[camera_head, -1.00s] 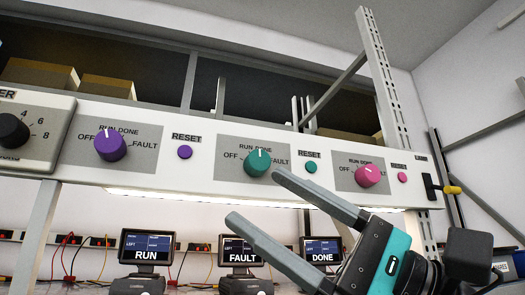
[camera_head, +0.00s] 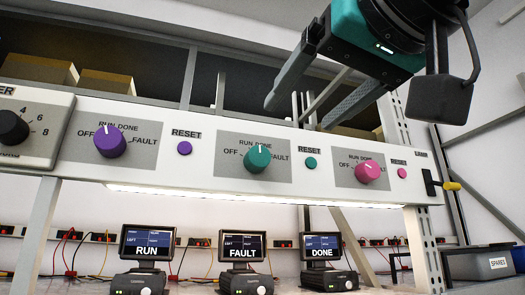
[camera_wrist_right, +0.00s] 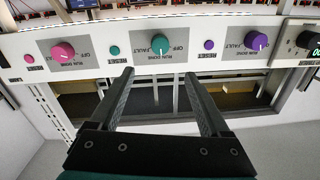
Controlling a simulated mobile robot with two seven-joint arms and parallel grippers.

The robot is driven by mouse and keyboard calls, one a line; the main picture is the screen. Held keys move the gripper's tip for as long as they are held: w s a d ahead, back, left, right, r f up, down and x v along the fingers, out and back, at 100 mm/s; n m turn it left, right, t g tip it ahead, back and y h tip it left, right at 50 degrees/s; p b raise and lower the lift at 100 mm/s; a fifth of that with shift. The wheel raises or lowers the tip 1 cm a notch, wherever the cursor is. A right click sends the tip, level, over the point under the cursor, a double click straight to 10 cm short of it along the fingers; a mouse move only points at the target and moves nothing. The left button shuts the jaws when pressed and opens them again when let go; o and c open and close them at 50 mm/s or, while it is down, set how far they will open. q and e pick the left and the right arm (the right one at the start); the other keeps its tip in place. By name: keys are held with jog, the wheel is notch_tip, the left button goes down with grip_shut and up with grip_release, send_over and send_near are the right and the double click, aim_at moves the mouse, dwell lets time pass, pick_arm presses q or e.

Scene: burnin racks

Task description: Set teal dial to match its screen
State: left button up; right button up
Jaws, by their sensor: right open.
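The teal dial (camera_head: 257,158) sits mid-panel, its white mark pointing about straight up, near RUN and DONE rather than FAULT at right. The middle screen (camera_head: 243,246) below it reads FAULT. My right gripper (camera_head: 300,112) is open and empty, its fingers pointing down just above the panel's top edge, up and right of the teal dial. In the right wrist view, where the panel appears upside down, the teal dial (camera_wrist_right: 160,44) shows beyond and between the open fingertips (camera_wrist_right: 157,73), apart from them. My left gripper is not in view.
The purple dial (camera_head: 110,142) is left and the pink dial (camera_head: 367,172) right on the same panel (camera_head: 215,188). A teal reset button (camera_head: 311,163) is close right of the teal dial. Screens reading RUN (camera_head: 148,243) and DONE (camera_head: 322,247) flank the middle one. Rack posts stand behind my gripper.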

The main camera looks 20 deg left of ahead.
aim_at(261, 154)
jog(key=p+x, duration=0.4)
jog(key=x, duration=1.1)
jog(key=shift+a+p, duration=0.1)
jog(key=shift+p, duration=0.25)
jog(key=shift+c, duration=0.3)
grip_shut()
